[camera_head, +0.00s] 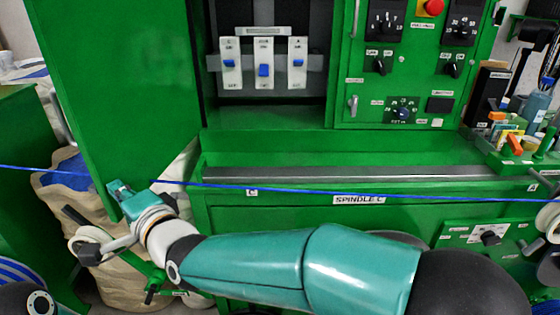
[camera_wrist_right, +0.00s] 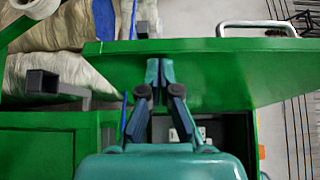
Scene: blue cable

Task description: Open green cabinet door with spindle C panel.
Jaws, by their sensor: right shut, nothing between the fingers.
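The green cabinet door (camera_head: 120,80) stands swung open at the left in the head view. The open cabinet shows a switch panel with white plates and blue levers (camera_head: 264,70). A "SPINDLE C" label (camera_head: 358,199) is on the green front below. My right gripper (camera_head: 118,190) is at the door's lower edge, shut and empty. In the right wrist view, its closed fingertips (camera_wrist_right: 159,72) lie over the green door (camera_wrist_right: 215,75); I cannot tell whether they touch it. A metal handle (camera_wrist_right: 258,26) shows on the door's far side. My left gripper is not in view.
A blue cable (camera_head: 300,188) runs across the head view in front of the cabinet. Bulky beige sacks (camera_head: 65,185) stand behind the gripper at left. A control panel with knobs (camera_head: 402,112) is to the right, beside bottles and tools (camera_head: 535,105).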

